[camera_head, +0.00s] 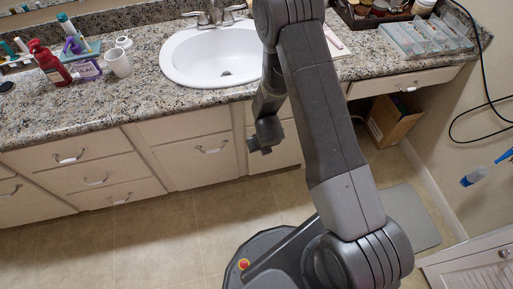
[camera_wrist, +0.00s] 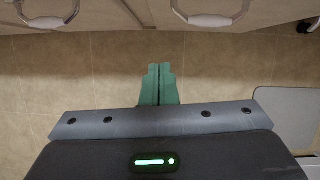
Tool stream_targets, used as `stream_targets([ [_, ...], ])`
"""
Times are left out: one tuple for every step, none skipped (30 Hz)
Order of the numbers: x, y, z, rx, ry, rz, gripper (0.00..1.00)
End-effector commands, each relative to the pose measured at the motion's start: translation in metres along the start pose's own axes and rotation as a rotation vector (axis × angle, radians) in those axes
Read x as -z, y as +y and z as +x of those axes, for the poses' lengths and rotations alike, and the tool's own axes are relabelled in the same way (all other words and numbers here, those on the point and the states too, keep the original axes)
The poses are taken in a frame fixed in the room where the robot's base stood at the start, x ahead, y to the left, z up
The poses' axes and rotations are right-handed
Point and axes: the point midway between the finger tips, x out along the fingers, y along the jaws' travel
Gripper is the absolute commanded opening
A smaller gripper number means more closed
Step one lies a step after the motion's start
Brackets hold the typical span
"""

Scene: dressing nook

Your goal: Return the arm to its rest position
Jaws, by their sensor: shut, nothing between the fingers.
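My arm rises from my base and bends over in front of the vanity in the head view. My gripper (camera_head: 262,150) hangs low in front of the cabinet fronts, below the sink's level. In the wrist view my gripper (camera_wrist: 158,70) shows two green fingers pressed together, with nothing between them. It points down over the tiled floor (camera_wrist: 60,75), apart from the cabinet handles. In the head view the fingertips are too small to make out.
The granite counter (camera_head: 130,95) carries a white sink (camera_head: 190,62), a red pump bottle (camera_head: 48,64) and a white cup (camera_head: 118,63). Drawer handles (camera_head: 212,148) project near my gripper. A cardboard box (camera_head: 394,118) stands under the counter. Floor at left (camera_head: 150,235) is clear.

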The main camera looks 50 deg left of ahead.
Motion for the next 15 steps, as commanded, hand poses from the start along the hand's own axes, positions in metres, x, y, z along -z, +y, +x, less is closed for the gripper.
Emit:
stream_targets([
  [-0.002, 0.001, -0.014, 0.000, -0.001, -0.001, 0.00],
  [-0.002, 0.001, -0.020, -0.001, -0.001, -0.002, 0.00],
  [-0.002, 0.001, -0.027, -0.001, -0.002, -0.002, 0.00],
  [-0.002, 0.002, -0.032, -0.001, -0.001, -0.002, 0.00],
  [-0.001, 0.002, -0.036, -0.001, -0.001, -0.002, 0.00],
  [-0.002, 0.002, -0.041, -0.001, -0.001, -0.001, 0.00],
  [-0.002, 0.002, -0.045, -0.001, -0.001, -0.001, 0.00],
  [-0.002, 0.002, -0.047, -0.001, -0.001, -0.001, 0.00],
  [-0.001, 0.002, -0.050, -0.001, 0.000, -0.001, 0.00],
  [-0.001, 0.003, -0.052, -0.001, 0.000, -0.001, 0.00],
  [-0.001, 0.003, -0.053, -0.001, 0.000, 0.000, 0.00],
  [0.000, 0.003, -0.054, -0.001, 0.000, 0.000, 0.00],
  [0.000, 0.003, -0.054, -0.001, 0.000, -0.001, 0.00],
  [0.000, 0.003, -0.055, -0.001, 0.000, -0.001, 0.00],
  [0.000, 0.003, -0.055, -0.001, 0.000, -0.001, 0.00],
])
